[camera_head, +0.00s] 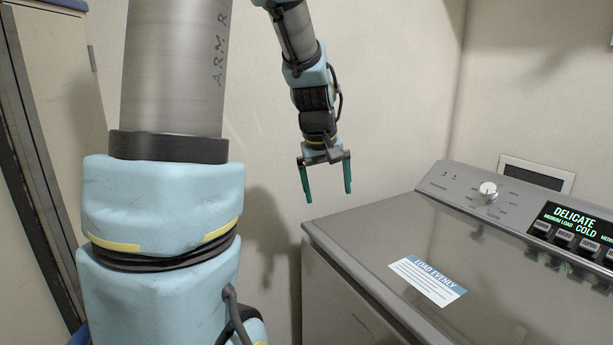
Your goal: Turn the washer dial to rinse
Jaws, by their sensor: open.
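The washer dial (488,191) is a round white-silver knob on the sloped control panel at the right. Small labels ring it, too small to read. The washer (350,300) is grey with its lid closed. The display (575,225) right of the dial shows "DELICATE", "MEDIUM LOAD" and "COLD" in green. My gripper (327,195) points down with its two green fingers apart and nothing between them. It is left of the dial, clear of it, near the washer's back left corner in the picture.
A blue and white "LOAD EVENLY" label (428,279) lies on the lid. Several buttons (563,238) sit below the display. A plain wall (400,90) stands behind, with a white-framed panel (537,174) beyond the console. A door frame (45,150) is at the far left.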

